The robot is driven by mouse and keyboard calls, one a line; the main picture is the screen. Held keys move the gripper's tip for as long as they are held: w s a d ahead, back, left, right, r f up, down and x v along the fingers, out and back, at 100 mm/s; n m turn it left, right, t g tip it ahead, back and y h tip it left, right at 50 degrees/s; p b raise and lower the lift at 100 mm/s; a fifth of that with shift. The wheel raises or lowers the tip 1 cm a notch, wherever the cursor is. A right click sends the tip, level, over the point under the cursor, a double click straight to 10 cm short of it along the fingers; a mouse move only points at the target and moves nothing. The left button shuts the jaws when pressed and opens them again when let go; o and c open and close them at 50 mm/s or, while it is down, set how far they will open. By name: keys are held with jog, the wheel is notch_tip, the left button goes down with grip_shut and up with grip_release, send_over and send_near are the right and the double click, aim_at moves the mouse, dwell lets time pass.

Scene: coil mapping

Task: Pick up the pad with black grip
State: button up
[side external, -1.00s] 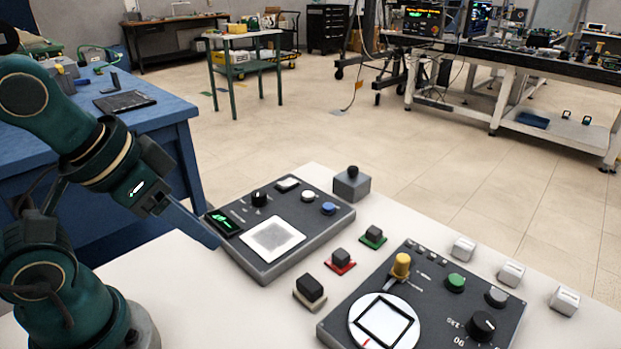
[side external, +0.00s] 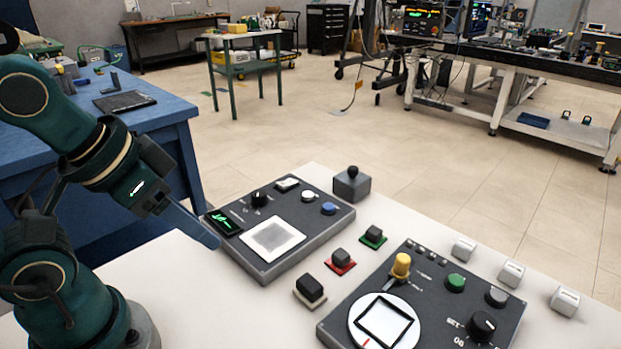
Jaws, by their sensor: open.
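Three small pads with dark block grips stand in a diagonal row on the white table between two control panels. The nearest has a cream base and a black grip (side external: 310,289). Behind it is a red-based pad (side external: 341,261) with a dark grey grip, then a green-based pad (side external: 373,237) with a dark grey grip. My gripper (side external: 206,233) is open and empty, at the left edge of the left panel, well left of all three pads. Its long finger points down to the right; the other finger is not clearly seen.
The left panel (side external: 237,258) has a white square plate, knobs and a green screen. The right panel (side external: 335,330) has a round white dial, a yellow knob (side external: 401,265) and buttons. A grey block (side external: 352,186) with a black knob stands behind. Several white blocks line the right.

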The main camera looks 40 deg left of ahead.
jog(key=o, duration=0.6)
jog(key=shift+c, duration=0.2)
